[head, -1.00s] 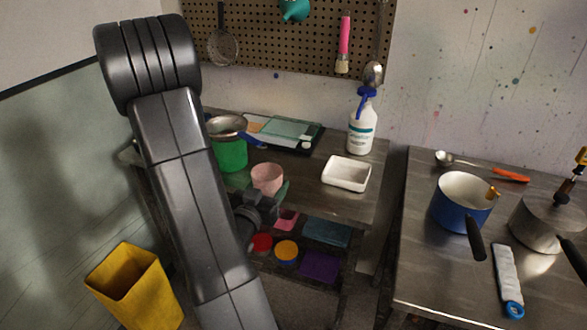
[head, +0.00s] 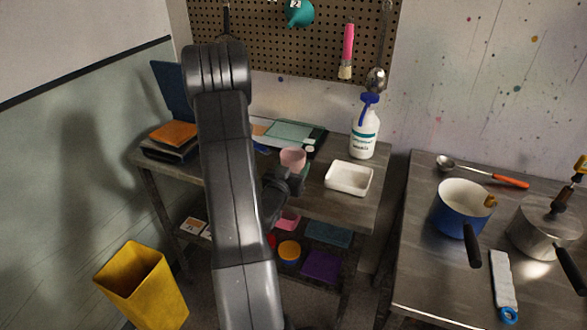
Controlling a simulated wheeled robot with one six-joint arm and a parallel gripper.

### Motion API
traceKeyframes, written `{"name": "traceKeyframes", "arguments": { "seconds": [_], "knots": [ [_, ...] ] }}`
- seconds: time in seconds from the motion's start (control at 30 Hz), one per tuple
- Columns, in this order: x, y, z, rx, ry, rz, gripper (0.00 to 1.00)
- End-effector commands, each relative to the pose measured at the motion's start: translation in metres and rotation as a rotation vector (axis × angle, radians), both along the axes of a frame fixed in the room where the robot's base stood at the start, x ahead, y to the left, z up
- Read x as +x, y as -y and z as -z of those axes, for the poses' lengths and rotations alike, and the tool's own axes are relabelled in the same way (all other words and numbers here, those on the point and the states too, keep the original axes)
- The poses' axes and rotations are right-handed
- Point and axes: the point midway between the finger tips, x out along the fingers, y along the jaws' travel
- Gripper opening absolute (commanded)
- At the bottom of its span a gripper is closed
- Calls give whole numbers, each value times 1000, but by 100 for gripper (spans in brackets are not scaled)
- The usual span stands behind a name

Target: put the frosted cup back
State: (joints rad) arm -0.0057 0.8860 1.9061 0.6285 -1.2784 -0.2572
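The pink, cloudy-looking cup (head: 293,157) is upright in front of the back part of the left steel table. My gripper (head: 287,172) is just below and around its lower part, and appears shut on it. The fingers are dark and small, and partly hidden by my own wrist and the cup. The cup appears held above the tabletop, with the grey-green flat tray or board (head: 291,134) behind it.
A white square dish (head: 349,179) and a spray bottle (head: 364,132) stand right of the cup. Orange and dark stacked items (head: 172,136) lie at the table's left. The lower shelf (head: 330,257) holds coloured lids and boxes. A yellow bin (head: 141,287) stands on the floor.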

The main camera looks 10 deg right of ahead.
Motion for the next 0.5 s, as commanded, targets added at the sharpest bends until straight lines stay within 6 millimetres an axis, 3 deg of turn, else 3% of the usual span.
{"name": "traceKeyframes", "arguments": {
  "seconds": [0.5],
  "knots": [
    [0, 0, 13, 1, 3, 0, 30]
  ]
}}
